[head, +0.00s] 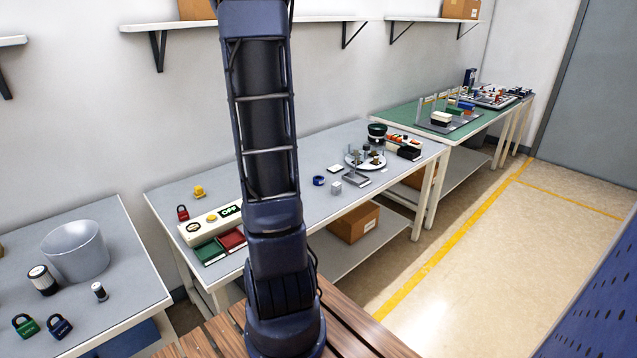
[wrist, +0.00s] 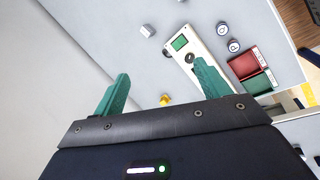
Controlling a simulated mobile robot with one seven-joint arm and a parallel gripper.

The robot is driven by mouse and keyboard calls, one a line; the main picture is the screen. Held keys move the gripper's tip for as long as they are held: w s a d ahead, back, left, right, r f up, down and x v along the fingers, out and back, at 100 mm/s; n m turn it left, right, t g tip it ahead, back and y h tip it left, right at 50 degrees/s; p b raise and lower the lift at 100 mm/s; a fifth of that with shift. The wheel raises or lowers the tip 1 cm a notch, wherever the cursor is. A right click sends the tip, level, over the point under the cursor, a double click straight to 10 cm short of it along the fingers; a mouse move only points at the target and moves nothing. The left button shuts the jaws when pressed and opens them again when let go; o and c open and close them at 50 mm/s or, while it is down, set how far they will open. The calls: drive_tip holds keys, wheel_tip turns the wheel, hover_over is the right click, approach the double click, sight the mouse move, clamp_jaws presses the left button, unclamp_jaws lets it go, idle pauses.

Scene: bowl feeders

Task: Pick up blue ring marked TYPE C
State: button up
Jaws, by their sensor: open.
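A small blue ring (head: 318,181) lies on the grey middle table, just right of my arm in the head view. Its marking is too small to read there. My gripper does not show in the head view.
A cream control box (head: 210,225) stands beside red and green trays (head: 208,252). A yellow piece (wrist: 165,100) shows between the fingers. A grey cube (head: 336,187) and a white round fixture (head: 352,160) stand near the ring. A shelf (head: 340,20) runs along the wall.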

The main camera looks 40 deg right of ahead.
drive_tip(key=w+d+f+n+g, duration=0.1)
drive_tip(key=w+d+f+n, duration=0.1)
drive_tip(key=d+f, duration=0.4)
drive_tip(key=w+d+f+n, duration=0.15)
drive_tip(key=d+f, duration=0.25)
drive_tip(key=d, duration=0.4)
drive_tip(key=n, duration=0.6)
approach(318, 178)
drive_tip(key=f, duration=0.2)
drive_tip(key=d+f, duration=0.1)
drive_tip(key=shift+w+f+g+h, duration=0.1)
drive_tip(key=shift+f+g+h, duration=0.25)
drive_tip(key=shift+g+h, duration=0.05)
drive_tip(key=shift+w+x, duration=0.15)
drive_tip(key=shift+x, duration=1.2)
drive_tip(key=shift+w+x, duration=0.15)
drive_tip(key=shift+x, duration=1.15)
drive_tip(key=shift+a, duration=0.2)
drive_tip(key=c, duration=1.1)
